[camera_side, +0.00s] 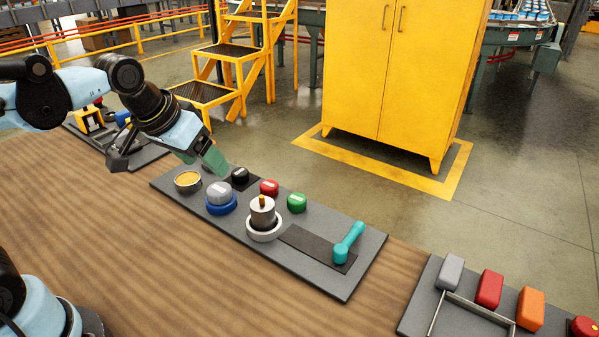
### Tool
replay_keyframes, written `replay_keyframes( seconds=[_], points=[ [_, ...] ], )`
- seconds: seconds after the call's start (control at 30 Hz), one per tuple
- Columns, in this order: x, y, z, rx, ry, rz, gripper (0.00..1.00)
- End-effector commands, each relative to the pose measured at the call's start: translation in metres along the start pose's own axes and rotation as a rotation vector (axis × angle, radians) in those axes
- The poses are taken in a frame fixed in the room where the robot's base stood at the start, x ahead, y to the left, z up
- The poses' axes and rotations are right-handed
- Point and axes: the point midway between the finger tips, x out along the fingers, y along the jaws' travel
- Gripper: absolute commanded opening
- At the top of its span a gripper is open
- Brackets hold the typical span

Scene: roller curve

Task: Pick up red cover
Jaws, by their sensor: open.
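A small round red cover (269,187) with a pale mark on top sits on the dark grey board (335,284) in the middle of the table, between a black one and a green one. My gripper (214,163) is above the board's back left part, left of the red cover and apart from it. It points down and to the right, with a greenish fingertip showing. It is open; the gap between the fingers is hard to see from this side. A red block (489,288) on the right-hand board is another red thing.
The board also holds a black cover (240,176), a green cover (297,202), a blue-based grey knob (220,196), a metal cylinder (263,212) and a teal lever (348,242). A yellow cabinet (393,80) stands behind. The wooden table front (180,270) is clear.

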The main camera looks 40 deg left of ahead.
Motion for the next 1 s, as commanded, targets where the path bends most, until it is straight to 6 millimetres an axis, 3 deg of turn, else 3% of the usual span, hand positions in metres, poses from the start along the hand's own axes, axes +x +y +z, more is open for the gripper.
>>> replay_keyframes(
  seconds=[0.03,0.27,0.5,0.73,1.0],
  points=[
    [0.001,0.001,-0.014,-0.018,-0.026,-0.003,0.73],
    [0.013,0.004,-0.062,-0.102,-0.149,-0.021,0.73],
    [0.041,0.006,-0.104,-0.189,-0.274,-0.051,0.73],
    [0.079,0.007,-0.132,-0.268,-0.39,-0.088,0.73],
    [0.111,0.007,-0.142,-0.324,-0.472,-0.12,0.73]
  ],
)
